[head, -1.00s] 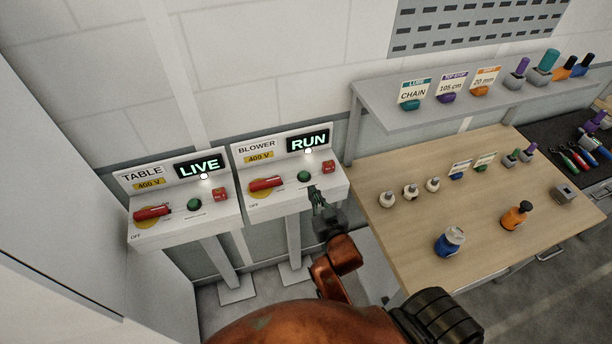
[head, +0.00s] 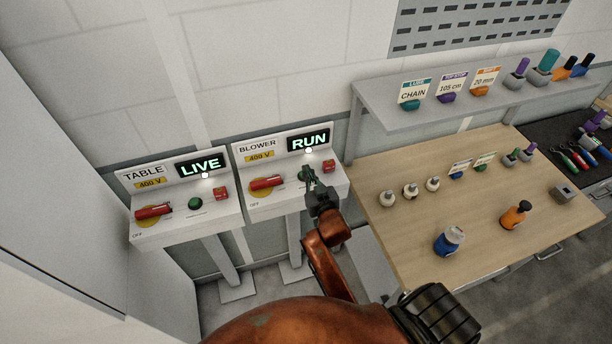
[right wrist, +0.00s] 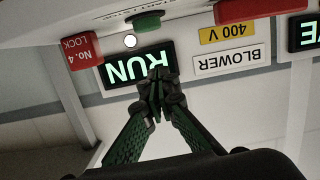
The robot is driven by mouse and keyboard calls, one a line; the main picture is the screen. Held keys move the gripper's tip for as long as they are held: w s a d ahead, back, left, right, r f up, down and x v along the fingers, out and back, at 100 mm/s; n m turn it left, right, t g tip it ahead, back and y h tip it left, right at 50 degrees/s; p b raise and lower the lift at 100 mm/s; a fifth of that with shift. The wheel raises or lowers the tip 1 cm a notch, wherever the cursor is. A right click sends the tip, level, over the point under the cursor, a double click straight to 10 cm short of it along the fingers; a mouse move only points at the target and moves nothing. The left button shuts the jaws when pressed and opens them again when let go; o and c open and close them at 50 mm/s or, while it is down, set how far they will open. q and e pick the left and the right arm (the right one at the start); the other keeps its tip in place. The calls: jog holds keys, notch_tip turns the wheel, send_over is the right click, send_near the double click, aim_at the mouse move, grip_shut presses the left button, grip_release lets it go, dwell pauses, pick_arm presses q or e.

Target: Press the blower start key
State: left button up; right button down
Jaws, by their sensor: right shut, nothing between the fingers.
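The blower box (head: 265,204) stands left of the bench, with its display (head: 307,141) lit and reading RUN. Its green start key (head: 302,176) is partly covered by my right gripper (head: 310,171) in the head view. The right gripper is shut and empty, its tips over the key's right side there. In the right wrist view, which is upside down, the fingertips (right wrist: 157,76) appear in front of the RUN display (right wrist: 138,67), and the green key (right wrist: 147,23) shows whole, apart from them in the picture. Contact cannot be told. My left gripper is not in view.
A red switch handle (head: 266,183) and a red lock block (head: 329,166) flank the key. The similar table box (head: 185,225) reads LIVE, to the left. The wooden bench (head: 400,240) with bottles and small parts, and the grey shelf (head: 390,120), are on the right.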

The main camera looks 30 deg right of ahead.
jog(key=shift+x, duration=0.9)
notch_tip(320, 180, down, 3)
jog(key=shift+s+d, duration=0.1)
jog(key=shift+f, duration=0.5)
